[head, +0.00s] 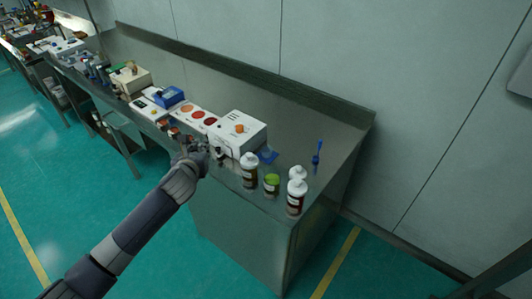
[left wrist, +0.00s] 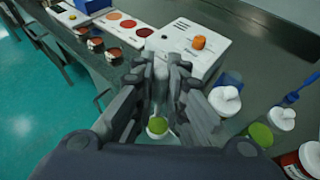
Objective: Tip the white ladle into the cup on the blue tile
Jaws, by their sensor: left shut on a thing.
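My left gripper (head: 197,150) is at the front edge of the bench, beside the white machine with the orange knob. In the left wrist view its fingers (left wrist: 162,95) are shut on a pale, slim thing, which looks like the white ladle's handle. A round white-rimmed bowl with green content (left wrist: 157,126) shows below the fingers; the fingers hide much of the ladle. A blue patch (head: 268,156), likely the blue tile, lies right of the machine. It also shows in the left wrist view (left wrist: 231,79). I cannot clearly make out a cup on it. My right gripper is not in view.
The white machine (head: 238,133) stands close to my gripper. A white panel with red and orange discs (head: 196,114) lies left of it. White-topped bottles (head: 250,170) and a green-topped jar (head: 272,184) stand at the right front. A blue upright tool (head: 317,155) stands behind them.

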